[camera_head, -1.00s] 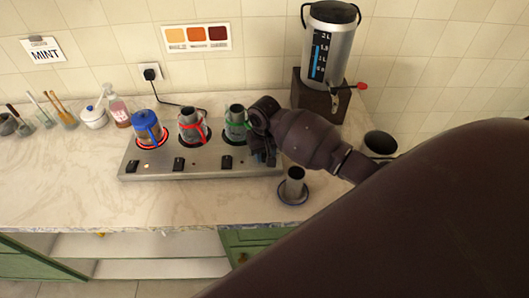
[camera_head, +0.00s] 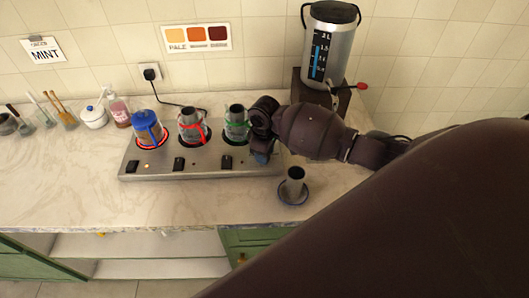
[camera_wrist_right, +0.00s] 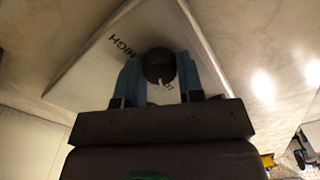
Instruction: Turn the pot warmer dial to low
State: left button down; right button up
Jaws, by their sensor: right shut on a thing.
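The pot warmer (camera_head: 205,166) is a long silver unit on the counter, with three pots on its plates and black switches along its front. Its dial (camera_wrist_right: 158,62) is a round black knob with a white pointer line, seen in the right wrist view. The pointer faces the bottom of that view, away from the printed word HIGH; lettering beside the pointer is mostly hidden. My right gripper (camera_head: 262,157) is at the warmer's right end, its blue fingers (camera_wrist_right: 160,75) on both sides of the dial, shut on it. In the head view it hides the dial. My left gripper is not in view.
The pots are blue-trimmed (camera_head: 146,127), red-trimmed (camera_head: 191,124) and green-trimmed (camera_head: 237,122). A small metal cup (camera_head: 294,180) on a blue-rimmed saucer stands below my right forearm. A samovar (camera_head: 329,45) with a red-handled tap stands behind it. The counter's left front is clear.

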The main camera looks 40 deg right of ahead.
jog(key=shift+n, duration=0.5)
jog(key=o, duration=0.9)
notch_tip(320, 180, up, 11)
dwell(0.8)
